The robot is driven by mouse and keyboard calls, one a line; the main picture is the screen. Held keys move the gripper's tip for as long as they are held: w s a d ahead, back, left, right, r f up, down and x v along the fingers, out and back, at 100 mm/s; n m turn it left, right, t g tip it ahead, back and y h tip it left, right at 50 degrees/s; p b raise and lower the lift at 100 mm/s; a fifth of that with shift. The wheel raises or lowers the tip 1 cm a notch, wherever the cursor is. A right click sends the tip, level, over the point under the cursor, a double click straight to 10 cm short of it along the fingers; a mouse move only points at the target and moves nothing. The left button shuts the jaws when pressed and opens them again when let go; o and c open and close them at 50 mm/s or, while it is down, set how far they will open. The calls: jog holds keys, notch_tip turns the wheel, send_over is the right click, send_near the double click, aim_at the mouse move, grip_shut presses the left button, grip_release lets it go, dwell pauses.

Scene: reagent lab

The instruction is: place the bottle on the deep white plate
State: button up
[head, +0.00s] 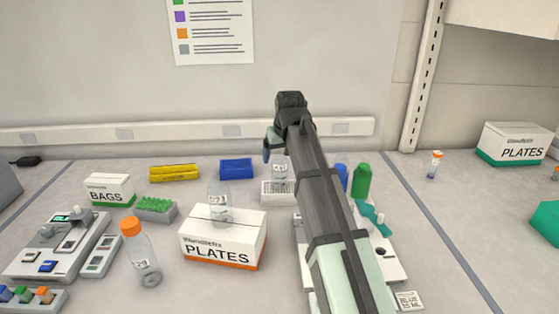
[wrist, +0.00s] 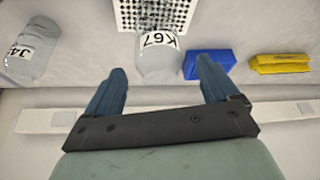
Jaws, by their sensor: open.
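A clear bottle labelled K67 (wrist: 157,68) shows between my fingers in the wrist view, and below my gripper in the head view (head: 280,171). My gripper (wrist: 161,72) is open, its fingers apart on either side of the bottle in the picture; contact cannot be told. It also shows in the head view (head: 270,150). A white plate with dark holes (wrist: 122,12) lies right by the bottle; in the head view the plate (head: 268,193) is partly hidden by my arm. I cannot tell whether the bottle stands on or behind it.
Another clear bottle (head: 219,200) is by the PLATES box (head: 222,243). An orange-capped bottle (head: 141,258) stands front left. A blue box (head: 236,168) and yellow box (head: 174,172) sit near the wall. Another bottle (wrist: 32,50) shows in the wrist view.

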jog(key=v, duration=0.8)
jog(key=shift+r, duration=0.15)
